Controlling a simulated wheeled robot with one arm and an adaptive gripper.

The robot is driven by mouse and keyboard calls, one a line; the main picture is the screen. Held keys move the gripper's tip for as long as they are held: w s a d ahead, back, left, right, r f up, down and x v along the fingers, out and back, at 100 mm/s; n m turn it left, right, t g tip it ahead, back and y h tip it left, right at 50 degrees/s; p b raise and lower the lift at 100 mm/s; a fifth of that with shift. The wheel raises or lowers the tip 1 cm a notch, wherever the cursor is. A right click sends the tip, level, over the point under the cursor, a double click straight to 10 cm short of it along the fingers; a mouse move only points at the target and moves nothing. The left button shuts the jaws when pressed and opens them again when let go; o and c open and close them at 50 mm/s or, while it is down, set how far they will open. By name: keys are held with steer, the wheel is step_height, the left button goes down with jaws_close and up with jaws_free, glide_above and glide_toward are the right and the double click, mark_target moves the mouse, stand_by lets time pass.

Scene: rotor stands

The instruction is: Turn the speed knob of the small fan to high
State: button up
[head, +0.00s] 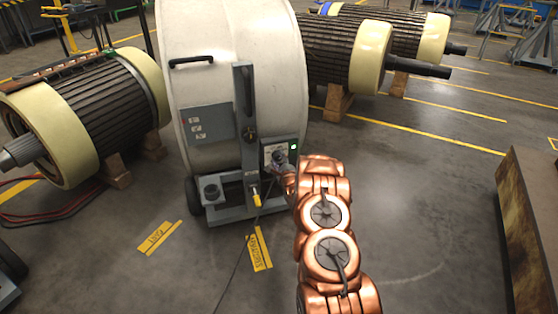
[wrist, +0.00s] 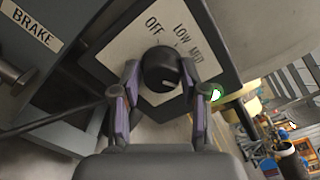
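The small fan (head: 230,70) is a large pale drum on a grey wheeled stand. Its control panel (head: 275,154) is at the lower right of the drum. In the wrist view, the panel's white plate (wrist: 120,50) reads OFF, LOW and MED; no HIGH label is visible. The round black speed knob (wrist: 158,68) has a pale mark on its lower right side. My gripper (wrist: 160,72) has one finger on each side of the knob and appears shut on it. In the head view, my arm partly hides the gripper.
A green light (wrist: 214,94) is lit beside the plate; it also shows in the head view (head: 293,147). A BRAKE label (wrist: 32,25) is at left. Large rotors (head: 95,110) flank the fan. Open floor (head: 420,200) lies to the right.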

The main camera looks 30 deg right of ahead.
steer(key=shift+o, duration=1.4)
steer(key=shift+s+d, duration=0.1)
steer(key=shift+s, duration=0.05)
steer(key=v, duration=1.1)
steer(key=shift+s, duration=0.35)
